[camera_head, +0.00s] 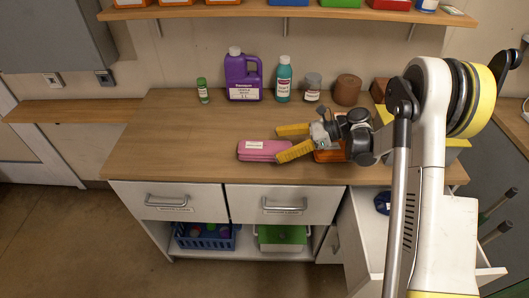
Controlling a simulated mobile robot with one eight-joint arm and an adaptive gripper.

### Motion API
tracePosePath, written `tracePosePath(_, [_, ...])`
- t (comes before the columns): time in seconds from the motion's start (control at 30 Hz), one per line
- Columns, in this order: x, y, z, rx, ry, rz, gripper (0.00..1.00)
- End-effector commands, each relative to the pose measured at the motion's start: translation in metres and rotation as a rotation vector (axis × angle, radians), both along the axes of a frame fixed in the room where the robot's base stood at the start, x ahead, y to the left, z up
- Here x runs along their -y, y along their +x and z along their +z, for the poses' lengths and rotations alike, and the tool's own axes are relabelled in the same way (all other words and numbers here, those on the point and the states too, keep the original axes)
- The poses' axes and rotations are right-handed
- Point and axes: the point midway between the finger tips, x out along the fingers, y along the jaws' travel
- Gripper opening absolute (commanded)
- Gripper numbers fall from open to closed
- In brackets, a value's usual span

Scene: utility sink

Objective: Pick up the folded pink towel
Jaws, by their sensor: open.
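The folded pink towel (257,152) lies flat on the wooden counter, near its front edge, with a small pale label on top. My gripper (283,143) has two yellow fingers and comes from the right. It is open and points left, at the towel's right end. One finger reaches behind the towel's right end and the other lies over or beside its front right corner. I cannot tell whether the fingers touch the towel. The gripper looks empty.
An orange item (329,155) lies right beneath my gripper. A purple jug (243,77), a teal bottle (284,82), a small green bottle (203,91) and a brown pot (347,90) stand at the back. The counter (165,135) is clear at left.

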Motion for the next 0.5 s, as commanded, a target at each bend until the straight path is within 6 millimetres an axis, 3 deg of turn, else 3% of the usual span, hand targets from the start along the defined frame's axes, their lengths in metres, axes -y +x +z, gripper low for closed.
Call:
tracePosePath(0.27, [-0.029,0.005,-0.022,0.001,0.0,0.001,0.86])
tracePosePath(0.5, [-0.046,0.006,-0.025,0.001,-0.001,-0.001,0.86])
